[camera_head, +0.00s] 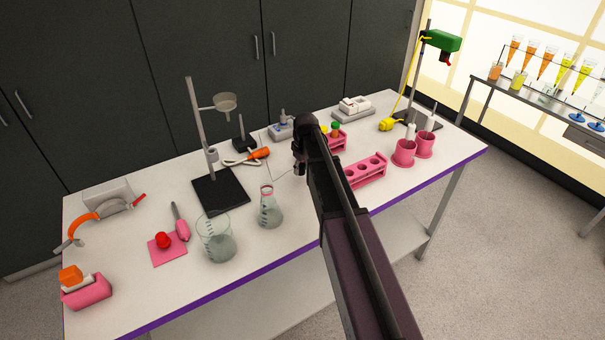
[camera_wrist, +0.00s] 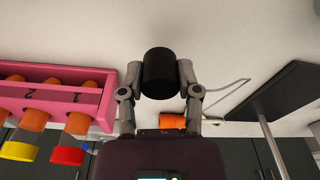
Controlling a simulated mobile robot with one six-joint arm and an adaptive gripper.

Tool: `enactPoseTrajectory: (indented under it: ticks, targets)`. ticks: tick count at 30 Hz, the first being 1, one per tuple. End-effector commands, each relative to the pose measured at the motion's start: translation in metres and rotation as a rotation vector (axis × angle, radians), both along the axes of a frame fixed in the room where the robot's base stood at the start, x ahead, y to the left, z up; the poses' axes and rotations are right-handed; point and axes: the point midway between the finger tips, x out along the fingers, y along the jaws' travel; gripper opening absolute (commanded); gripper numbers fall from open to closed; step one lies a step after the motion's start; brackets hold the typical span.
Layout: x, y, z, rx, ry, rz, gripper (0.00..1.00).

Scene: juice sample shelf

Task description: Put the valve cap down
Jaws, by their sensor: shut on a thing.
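The valve cap (camera_wrist: 160,72) is a plain black cylinder in the wrist view. My gripper (camera_wrist: 159,78) is shut on it, one finger on each side. The white table top lies beyond the cap; I cannot tell whether the cap touches it. In the head view my gripper (camera_head: 299,168) hangs over the middle of the table, left of the pink tube racks. The cap cannot be made out there.
A pink rack (camera_wrist: 62,74) with capped tubes is close on the left in the wrist view. A black stand base (camera_head: 220,190), an orange-handled tool (camera_head: 259,154) and a flask (camera_head: 269,212) stand left of my gripper in the head view.

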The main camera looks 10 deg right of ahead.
Motion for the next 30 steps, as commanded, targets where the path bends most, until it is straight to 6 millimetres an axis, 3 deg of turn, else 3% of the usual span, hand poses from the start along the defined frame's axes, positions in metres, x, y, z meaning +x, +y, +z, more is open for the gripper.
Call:
enactPoseTrajectory:
  ticks: [13, 19, 30]
  targets:
    - [0.004, -0.003, 0.000, 0.000, 0.000, -0.001, 0.11]
    - [0.019, -0.010, -0.003, 0.000, 0.000, -0.003, 0.11]
    - [0.015, -0.009, -0.035, 0.000, 0.000, -0.003, 0.11]
